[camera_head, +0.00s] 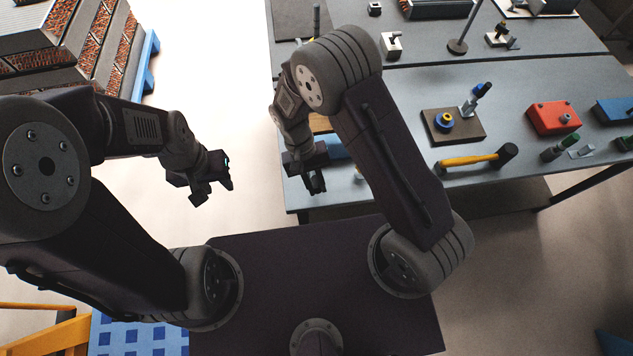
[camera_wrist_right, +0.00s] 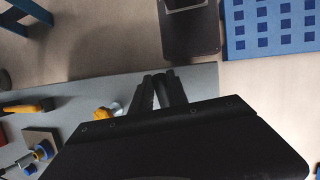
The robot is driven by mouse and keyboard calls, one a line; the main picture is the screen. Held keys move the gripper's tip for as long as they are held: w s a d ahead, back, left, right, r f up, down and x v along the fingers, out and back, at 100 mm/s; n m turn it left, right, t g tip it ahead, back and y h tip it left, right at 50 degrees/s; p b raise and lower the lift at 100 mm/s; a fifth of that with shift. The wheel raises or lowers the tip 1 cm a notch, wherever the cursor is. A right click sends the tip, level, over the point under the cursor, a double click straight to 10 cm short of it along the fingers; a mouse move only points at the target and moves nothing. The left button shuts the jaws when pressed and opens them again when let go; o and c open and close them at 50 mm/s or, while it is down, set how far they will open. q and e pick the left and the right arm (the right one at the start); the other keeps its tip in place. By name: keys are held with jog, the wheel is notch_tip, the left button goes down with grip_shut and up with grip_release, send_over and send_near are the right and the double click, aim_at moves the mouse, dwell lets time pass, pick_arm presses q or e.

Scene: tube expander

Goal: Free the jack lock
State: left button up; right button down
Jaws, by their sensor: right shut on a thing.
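My right gripper (camera_head: 318,184) is at the table's near left edge in the head view, pointing down. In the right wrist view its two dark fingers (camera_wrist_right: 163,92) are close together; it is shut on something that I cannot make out. A small yellow and whitish part (camera_wrist_right: 107,112) lies on the table beside the fingers; only a bit (camera_head: 359,173) of it shows past my right arm in the head view. My left gripper (camera_head: 228,172) is in the air left of the table; its opening is unclear. I cannot identify a jack lock with certainty.
A blue item (camera_head: 336,146) is partly hidden by my right arm. The table's near left corner is fairly clear.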

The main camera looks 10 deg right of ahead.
jog(key=shift+w+r+g+p, duration=0.3)
jog(key=shift+w+r+g, duration=0.2)
jog(key=shift+g, duration=0.2)
pick_arm(q)
jog(key=shift+r, duration=0.8)
pick_arm(e)
jog(key=shift+w+r+g, duration=0.5)
jog(key=shift+r+g, duration=0.05)
jog(key=shift+g, duration=0.25)
jog(key=c, duration=1.3)
grip_release()
pick_arm(q)
jog(key=shift+f+b, duration=1.15)
jog(key=shift+f, duration=0.1)
pick_arm(e)
jog(key=v, duration=0.9)
